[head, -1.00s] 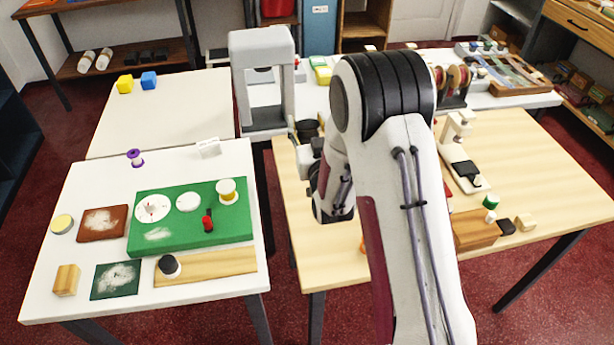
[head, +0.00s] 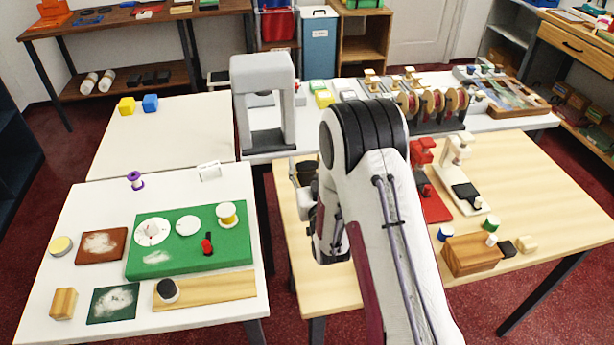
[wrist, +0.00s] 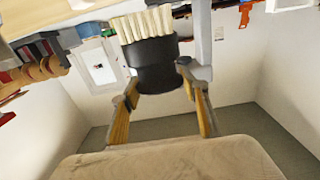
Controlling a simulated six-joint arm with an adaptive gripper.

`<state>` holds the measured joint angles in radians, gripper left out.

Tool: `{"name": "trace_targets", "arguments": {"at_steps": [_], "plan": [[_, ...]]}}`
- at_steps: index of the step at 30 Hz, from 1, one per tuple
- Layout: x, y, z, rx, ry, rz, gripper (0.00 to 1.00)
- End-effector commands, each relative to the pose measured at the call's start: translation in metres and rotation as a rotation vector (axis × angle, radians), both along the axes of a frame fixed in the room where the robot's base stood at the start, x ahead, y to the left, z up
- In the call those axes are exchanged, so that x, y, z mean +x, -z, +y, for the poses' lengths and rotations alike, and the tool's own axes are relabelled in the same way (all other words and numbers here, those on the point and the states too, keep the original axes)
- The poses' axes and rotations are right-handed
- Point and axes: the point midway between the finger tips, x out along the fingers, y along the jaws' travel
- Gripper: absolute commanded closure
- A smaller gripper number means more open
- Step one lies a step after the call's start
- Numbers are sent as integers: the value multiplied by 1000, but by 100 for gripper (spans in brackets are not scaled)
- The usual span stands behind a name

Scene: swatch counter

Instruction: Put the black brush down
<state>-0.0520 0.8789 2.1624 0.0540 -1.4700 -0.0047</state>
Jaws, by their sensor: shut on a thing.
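The black brush (wrist: 153,66) is a short black cylinder with a crown of cream bristles. In the wrist view it sits between the two yellow-sided fingers of my gripper (wrist: 158,82), which are shut on its black body. The bristles point away from the palm. In the head view my gripper (head: 302,190) is left of my arm, over the left edge of the wooden table (head: 284,215). A dark round shape at its top seems to be the brush. My arm hides part of this area, and I cannot tell how high the brush is held.
A grey arch-shaped frame (head: 262,105) stands behind my gripper. A red press (head: 428,190) and a wooden block (head: 471,254) stand right of my arm. The white table (head: 95,205) at left holds a green board (head: 182,262) and a wooden strip (head: 225,288). A gap separates the tables.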

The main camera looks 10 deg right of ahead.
Motion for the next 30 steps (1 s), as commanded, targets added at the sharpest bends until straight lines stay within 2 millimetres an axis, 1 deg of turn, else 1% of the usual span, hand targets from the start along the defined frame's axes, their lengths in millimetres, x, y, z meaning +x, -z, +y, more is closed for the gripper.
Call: {"name": "trace_targets", "arguments": {"at_steps": [8,21,30], "plan": [[0,4,0,0,0,0,76],[0,39,0,0,0,1,76],[0,41,0,0,0,-1,76]]}}
